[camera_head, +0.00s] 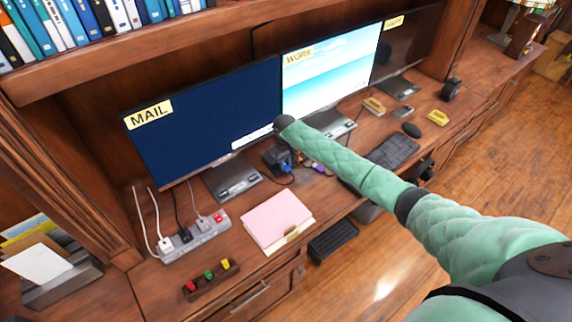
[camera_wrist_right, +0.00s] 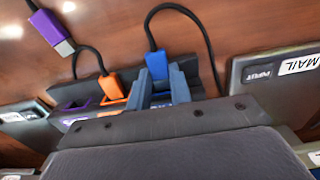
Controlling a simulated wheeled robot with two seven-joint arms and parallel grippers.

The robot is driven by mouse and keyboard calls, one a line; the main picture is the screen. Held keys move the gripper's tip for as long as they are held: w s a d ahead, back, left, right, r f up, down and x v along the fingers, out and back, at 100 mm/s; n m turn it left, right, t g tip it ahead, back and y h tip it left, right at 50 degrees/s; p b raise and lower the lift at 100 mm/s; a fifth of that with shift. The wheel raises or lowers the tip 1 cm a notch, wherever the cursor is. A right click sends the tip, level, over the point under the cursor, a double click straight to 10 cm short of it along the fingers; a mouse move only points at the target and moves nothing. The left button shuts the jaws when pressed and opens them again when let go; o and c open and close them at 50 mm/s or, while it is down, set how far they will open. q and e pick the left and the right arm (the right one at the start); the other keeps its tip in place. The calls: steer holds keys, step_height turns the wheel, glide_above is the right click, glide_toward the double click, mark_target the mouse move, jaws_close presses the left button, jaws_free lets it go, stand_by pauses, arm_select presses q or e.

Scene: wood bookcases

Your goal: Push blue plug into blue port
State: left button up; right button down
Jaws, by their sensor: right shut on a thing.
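My right gripper (camera_head: 286,160) reaches down to the desk in front of the monitors. In the right wrist view its fingers (camera_wrist_right: 160,92) are shut on the blue plug (camera_wrist_right: 156,65), with its dark cable looping up behind. The fingers and plug are over the right part of a dark port block (camera_wrist_right: 66,118). The blue port is hidden behind the fingers, so I cannot tell how far the plug is in it. My left gripper is not in view.
An orange plug (camera_wrist_right: 112,88) is at the block beside the open purple port (camera_wrist_right: 77,104). A loose purple plug (camera_wrist_right: 48,28) lies nearby. Around are the MAIL monitor (camera_head: 200,110), a pink folder (camera_head: 275,215), a power strip (camera_head: 195,240) and a keyboard (camera_head: 393,151).

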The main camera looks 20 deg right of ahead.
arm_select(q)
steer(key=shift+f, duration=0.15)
arm_select(e)
steer(key=shift+w+a, duration=0.3)
steer(key=shift+w, duration=0.35)
steer(key=c, duration=1.2)
jaws_free()
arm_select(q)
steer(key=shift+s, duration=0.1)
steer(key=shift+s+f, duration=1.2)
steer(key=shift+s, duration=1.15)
arm_select(e)
steer(key=shift+r+b, duration=0.3)
steer(key=shift+b, duration=0.05)
step_height(320, 180, up, 6)
steer(key=shift+f+b, duration=0.25)
steer(key=shift+b, duration=0.95)
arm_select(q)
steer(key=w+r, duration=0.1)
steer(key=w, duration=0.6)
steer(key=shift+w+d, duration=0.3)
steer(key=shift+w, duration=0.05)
arm_select(e)
steer(key=shift+r, duration=0.85)
